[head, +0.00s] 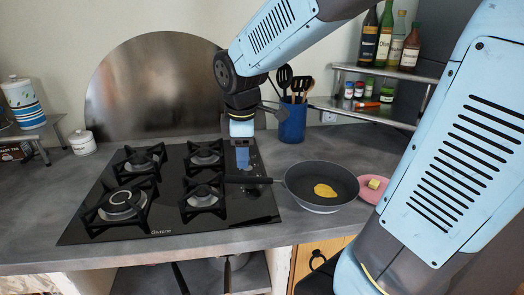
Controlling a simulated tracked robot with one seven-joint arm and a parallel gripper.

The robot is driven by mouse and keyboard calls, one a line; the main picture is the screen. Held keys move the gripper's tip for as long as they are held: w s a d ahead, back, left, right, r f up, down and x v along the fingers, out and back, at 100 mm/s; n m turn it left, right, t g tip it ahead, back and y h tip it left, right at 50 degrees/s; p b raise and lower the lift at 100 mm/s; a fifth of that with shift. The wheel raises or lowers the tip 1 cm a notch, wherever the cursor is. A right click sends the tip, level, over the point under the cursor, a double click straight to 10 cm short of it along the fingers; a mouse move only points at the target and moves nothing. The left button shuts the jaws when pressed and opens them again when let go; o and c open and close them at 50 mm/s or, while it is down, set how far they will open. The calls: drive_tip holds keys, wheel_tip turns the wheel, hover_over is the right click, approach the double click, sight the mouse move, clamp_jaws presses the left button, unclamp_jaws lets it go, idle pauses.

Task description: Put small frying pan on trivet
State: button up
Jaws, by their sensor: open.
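A dark frying pan (310,193) with a yellow, egg-like piece (325,190) in it sits on the grey counter, right of the black gas hob (162,205). Its black handle (248,180) points left over the hob's right edge. Black pan supports, the likely trivets, stand over the burners; one is at the front right (203,197) and one at the back right (205,155). My gripper (242,160) points down above the right part of the hob, behind the pan handle. It is open and appears empty; its fingertips are small and hard to make out.
A blue utensil pot (293,122) stands behind the pan. A pink plate (373,189) with a yellowish block (374,183) is close to the pan's right. A shelf (385,72) with bottles and jars stands at back right. Counter left of the hob is mostly clear.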

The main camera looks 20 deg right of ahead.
drive_tip(key=s+d+r+m+t, duration=0.1)
drive_tip(key=s+d+r+m, duration=0.2)
drive_tip(key=s+m, duration=0.3)
drive_tip(key=s+d+r+m+t, duration=0.2)
drive_tip(key=s+d+r+m, duration=0.1)
drive_tip(key=s+m, duration=0.3)
drive_tip(key=shift+d+r+m, duration=0.25)
drive_tip(key=shift+r+m, duration=0.4)
drive_tip(key=shift+m, duration=0.65)
drive_tip(key=shift+s, duration=0.1)
